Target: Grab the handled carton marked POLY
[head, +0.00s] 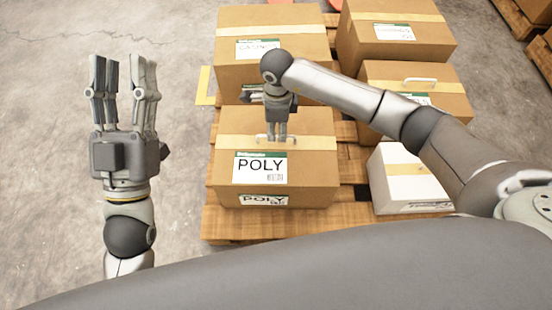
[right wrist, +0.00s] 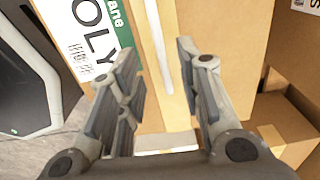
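The brown POLY carton (head: 315,170) sits at the front left of the pallet, with POLY labels on its top and front. A white handle (head: 261,137) stands on its top across the tape. My right gripper (head: 277,138) points down at this handle, its fingers in front of the handle's middle. In the right wrist view the carton's label (right wrist: 88,35) is at the upper left. There the right gripper's fingers (right wrist: 157,65) are apart, with the pale handle bar (right wrist: 158,45) between them and gaps visible. My left gripper (head: 123,75) is open and empty over the floor at the left.
The wooden pallet (head: 225,225) also holds a brown carton (head: 295,20) behind, two brown cartons (head: 440,40) at the right, one with a white handle (head: 420,82), and a white carton (head: 405,190) at the front right. Concrete floor (head: 50,150) is free at the left.

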